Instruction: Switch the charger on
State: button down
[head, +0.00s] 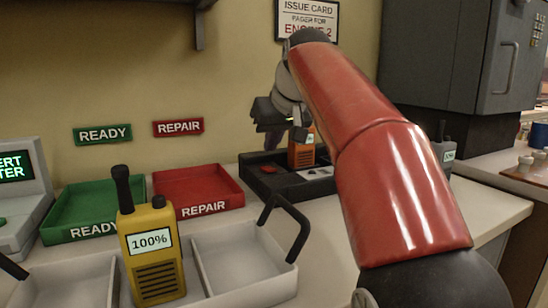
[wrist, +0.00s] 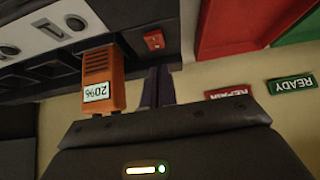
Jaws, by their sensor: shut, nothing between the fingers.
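The charger (head: 290,187) is a dark box with several bays on the counter below the wall. An orange radio (head: 302,155) stands in it; its screen reads 20% upside down in the wrist view (wrist: 96,93). A red rocker switch (head: 268,169) is on the charger's top at the left. It also shows in the wrist view (wrist: 154,40), just beyond my fingertips. My gripper (head: 269,146) is shut and empty above the charger, near the switch. In the wrist view its fingers (wrist: 159,70) look apart from the switch, beside the orange radio. I cannot tell the switch's position.
A green READY tray (head: 93,232) and a red REPAIR tray (head: 208,204) lie left of the charger. A yellow radio (head: 153,255) reading 100% stands in a grey handled carrier (head: 240,258) in front. Another dark radio (head: 443,148) stands to the right, beyond my red arm.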

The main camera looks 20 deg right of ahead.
aim_at(271, 169)
jog(key=shift+s+d+f+b, duration=0.1)
jog(key=shift+s+f+b, duration=0.1)
jog(key=shift+f, duration=0.7)
jog(key=shift+s+f+b, duration=0.2)
jog(key=shift+f, duration=0.65)
jog(key=f+b, duration=0.1)
jog(key=b, duration=0.1)
jog(key=shift+s+f+t+b, duration=0.1)
jog(key=shift+f+t+b, duration=0.05)
jog(key=shift+t+b, duration=0.15)
jog(key=shift+r+p, duration=0.3)
jog(key=shift+r, duration=0.05)
jog(key=shift+r+p, duration=0.85)
jog(key=shift+p, duration=0.05)
jog(key=v, duration=0.7)
jog(key=shift+s+r+p, duration=0.2)
jog(key=shift+s+p, duration=0.1)
jog(key=shift+p, duration=0.1)
